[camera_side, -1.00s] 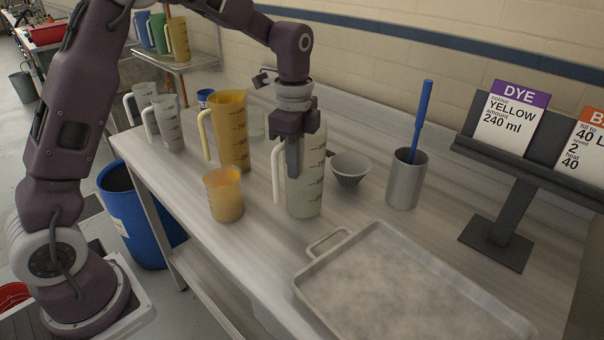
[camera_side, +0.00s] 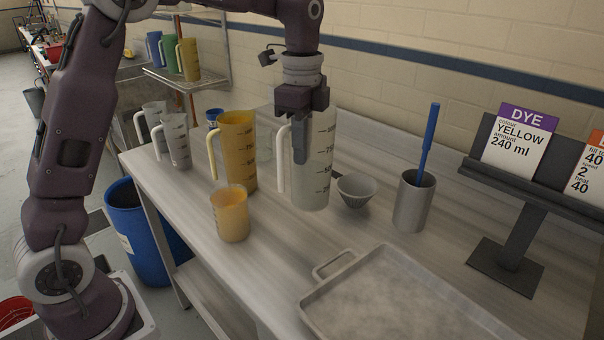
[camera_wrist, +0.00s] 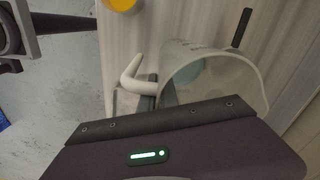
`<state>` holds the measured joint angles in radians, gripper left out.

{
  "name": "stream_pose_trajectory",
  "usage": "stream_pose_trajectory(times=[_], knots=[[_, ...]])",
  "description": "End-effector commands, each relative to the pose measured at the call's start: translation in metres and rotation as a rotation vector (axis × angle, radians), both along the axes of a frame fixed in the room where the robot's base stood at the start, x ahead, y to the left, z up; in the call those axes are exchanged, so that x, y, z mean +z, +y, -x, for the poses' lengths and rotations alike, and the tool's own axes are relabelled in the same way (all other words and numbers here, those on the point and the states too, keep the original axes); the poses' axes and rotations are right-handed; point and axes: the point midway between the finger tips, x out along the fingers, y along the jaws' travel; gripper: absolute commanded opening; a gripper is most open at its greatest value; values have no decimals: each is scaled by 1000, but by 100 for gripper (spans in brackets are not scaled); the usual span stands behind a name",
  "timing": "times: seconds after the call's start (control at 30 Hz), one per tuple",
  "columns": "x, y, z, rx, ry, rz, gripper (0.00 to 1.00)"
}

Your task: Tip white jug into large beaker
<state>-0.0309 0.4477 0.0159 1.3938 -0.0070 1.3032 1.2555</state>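The white jug (camera_side: 315,165) is tall, translucent and marked with a dark scale. It stands upright in my gripper (camera_side: 301,150), and one finger shows in front of its handle side. In the wrist view the jug's open rim (camera_wrist: 215,75) and handle (camera_wrist: 138,80) show beyond the gripper body, with a grey finger between handle and wall. The finger contact is mostly hidden. A smaller beaker (camera_side: 231,218) of yellow-orange colour stands on the bench at front left. A clear vessel is partly hidden behind the white jug. I cannot tell which vessel is the large beaker.
A yellow jug (camera_side: 238,150) stands left of the white jug, with grey jugs (camera_side: 177,142) farther left. A grey bowl (camera_side: 356,191) and a steel cup (camera_side: 413,205) holding a blue stick stand right. A metal tray (camera_side: 395,295) lies in front. A sign stand (camera_side: 515,225) is far right.

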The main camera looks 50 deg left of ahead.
Motion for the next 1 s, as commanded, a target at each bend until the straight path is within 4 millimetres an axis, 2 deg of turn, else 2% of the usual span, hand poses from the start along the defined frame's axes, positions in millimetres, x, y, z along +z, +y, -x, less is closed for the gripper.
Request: stream_pose_trajectory(times=[0.17,0.43,0.53,0.67,1.0], knots=[[16,0,0,0,-2,0,0],[16,0,-1,9,-3,0,0],[11,-3,-2,107,0,1,0],[-4,-11,-4,443,11,2,0],[-53,-34,-9,1615,16,-25,0]])
